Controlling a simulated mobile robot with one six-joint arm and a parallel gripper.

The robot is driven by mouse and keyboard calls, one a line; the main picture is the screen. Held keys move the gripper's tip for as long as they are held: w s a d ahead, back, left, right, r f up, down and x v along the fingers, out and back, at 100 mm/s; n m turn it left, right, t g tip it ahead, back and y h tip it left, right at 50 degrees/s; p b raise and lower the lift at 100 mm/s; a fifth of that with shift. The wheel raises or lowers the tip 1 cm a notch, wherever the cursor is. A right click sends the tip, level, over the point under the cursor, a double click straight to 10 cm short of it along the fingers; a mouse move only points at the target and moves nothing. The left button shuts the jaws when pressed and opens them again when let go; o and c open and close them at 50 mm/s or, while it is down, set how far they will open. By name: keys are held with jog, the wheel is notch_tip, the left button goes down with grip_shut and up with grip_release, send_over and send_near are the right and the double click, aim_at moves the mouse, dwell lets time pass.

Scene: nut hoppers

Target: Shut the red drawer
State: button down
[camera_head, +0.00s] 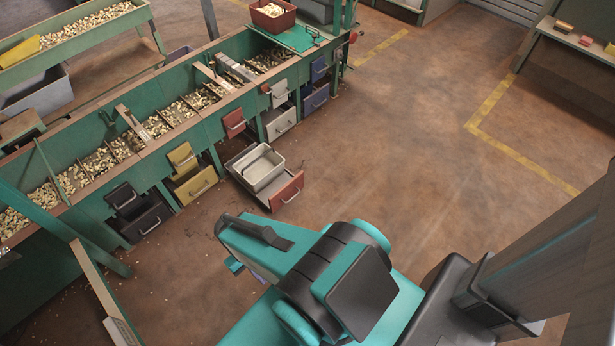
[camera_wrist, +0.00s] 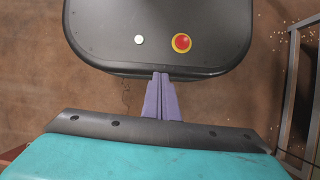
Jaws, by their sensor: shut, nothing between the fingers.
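The red drawer (camera_head: 287,190) is pulled out from the green hopper bench, low near the floor. Its red front with a pale handle faces my side, and a whitish bin (camera_head: 259,167) sits in it. My gripper shows in the wrist view (camera_wrist: 160,82), its two purple fingers shut together with nothing between them. In the head view the gripper is at the lower middle, mostly hidden by my teal arm, in front of the drawer and apart from it. The drawer is not in clear view in the wrist view.
The green bench (camera_head: 150,150) holds nuts in several sections. Yellow (camera_head: 196,185), black (camera_head: 146,221) and white (camera_head: 280,124) lower drawers line the same side. The brown floor (camera_head: 400,150) to the right is clear.

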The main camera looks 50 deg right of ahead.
jog(key=w+d+f+m+t+y+b, duration=0.2)
jog(key=w+d+f+m+t+b, duration=0.3)
jog(key=w+d+m+b, duration=0.4)
jog(key=w+d+f+m+t+y+b, duration=0.2)
jog(key=w+d+f+m+t+b, duration=0.1)
jog(key=w+d+f+m+b, duration=0.55)
jog(key=s+d+m+t+h+b, duration=0.2)
jog(key=d+m+b, duration=0.4)
jog(key=d, duration=1.1)
jog(key=s+d+r+m+t+h+b, duration=0.1)
jog(key=s+d+m+t+h+b, duration=0.2)
jog(key=d+m+b, duration=0.4)
jog(key=d+m+t, duration=0.1)
jog(key=d+m, duration=0.4)
jog(key=d, duration=0.5)
jog(key=shift+s+r+t, duration=0.2)
jog(key=shift+r+t, duration=0.05)
jog(key=shift+t, duration=0.15)
jog(key=shift+m, duration=0.25)
